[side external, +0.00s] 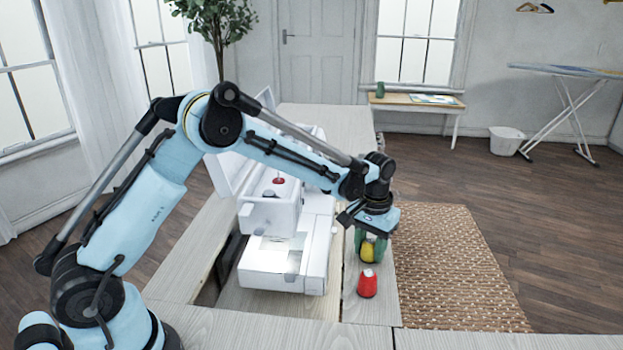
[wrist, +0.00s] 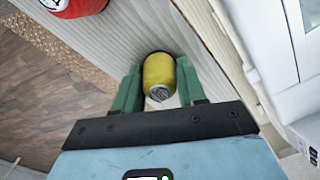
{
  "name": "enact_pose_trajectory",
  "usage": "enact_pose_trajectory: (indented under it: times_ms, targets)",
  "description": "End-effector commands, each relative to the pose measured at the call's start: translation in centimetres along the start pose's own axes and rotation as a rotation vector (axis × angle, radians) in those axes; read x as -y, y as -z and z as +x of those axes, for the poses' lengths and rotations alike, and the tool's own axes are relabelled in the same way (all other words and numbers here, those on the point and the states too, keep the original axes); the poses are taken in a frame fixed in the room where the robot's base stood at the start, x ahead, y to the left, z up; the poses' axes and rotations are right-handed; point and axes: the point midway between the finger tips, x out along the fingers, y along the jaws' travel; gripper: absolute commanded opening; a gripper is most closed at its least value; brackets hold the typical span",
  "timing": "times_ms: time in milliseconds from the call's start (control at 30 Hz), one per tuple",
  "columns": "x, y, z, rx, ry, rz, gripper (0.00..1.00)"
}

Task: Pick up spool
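A yellow spool (side external: 367,251) stands on the light wooden cabinet top, to the right of the sewing machine. My gripper (side external: 369,246) is lowered over it, with one green finger on each side. In the wrist view the yellow spool (wrist: 160,76) sits between the two fingers of my gripper (wrist: 159,84), its grey end towards the camera. The fingers look open around it, with a narrow gap at the right; contact on the left is unclear. A red spool (side external: 367,284) stands nearer the front edge, and its part shows at the top left of the wrist view (wrist: 78,6).
The white sewing machine (side external: 285,235) stands close to the left of my gripper and the spools. The cabinet strip (side external: 372,308) under the spools is narrow, with its edge to the right. A woven rug (side external: 455,270) lies on the floor beyond.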

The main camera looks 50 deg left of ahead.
Motion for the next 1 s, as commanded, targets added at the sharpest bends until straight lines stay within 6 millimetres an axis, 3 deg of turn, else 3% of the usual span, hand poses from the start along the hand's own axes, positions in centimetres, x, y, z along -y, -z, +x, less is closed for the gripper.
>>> enact_pose_trajectory:
  times_ms: [33,167,200,567,800,1000]
  targets:
    - [0.0,0.0,0.0,0.0,0.0,0.0,0.32]
    - [0.0,0.0,0.0,0.0,0.0,0.0,0.12]
    - [0.0,0.0,0.0,0.0,0.0,0.0,0.11]
    - [0.0,0.0,-0.8,0.0,0.0,0.0,0.11]
    - [0.0,0.0,-4.5,0.002,-0.001,0.001,0.11]
    - [-3.5,-3.7,-7.1,0.002,-0.001,0.006,0.11]
